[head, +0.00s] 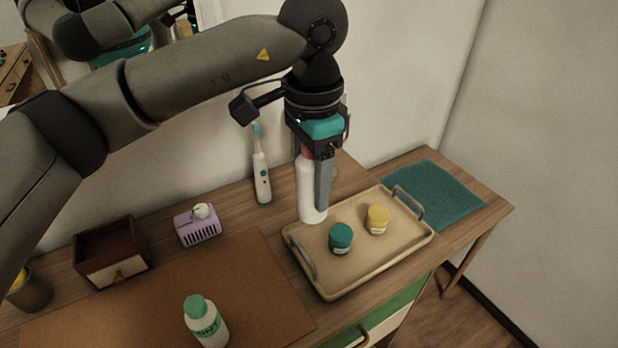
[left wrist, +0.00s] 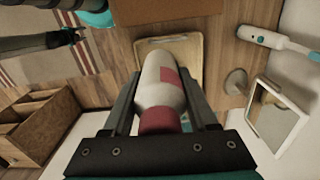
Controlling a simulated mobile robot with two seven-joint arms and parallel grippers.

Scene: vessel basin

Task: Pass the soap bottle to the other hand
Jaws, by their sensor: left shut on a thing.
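The soap bottle is white with a red-pink cap (head: 309,190). My left gripper (head: 322,178) points down and is shut on it, with the bottle upright at the back left of the tray in the head view. I cannot tell whether its base touches anything. The bottle also shows between the fingers in the left wrist view (left wrist: 160,88). A dark arm end, seemingly my right gripper (left wrist: 76,37), shows small at the left of the left wrist view; its jaws are too small to read.
A beige tray (head: 330,291) holds a teal jar (head: 340,238) and a yellow jar (head: 377,219). A white bottle with green cap (head: 206,322) stands on a brown mat (head: 255,290). An electric toothbrush (head: 262,180), purple holder (head: 197,228) and wooden box (head: 112,252) stand behind. A teal cloth (head: 430,195) lies right.

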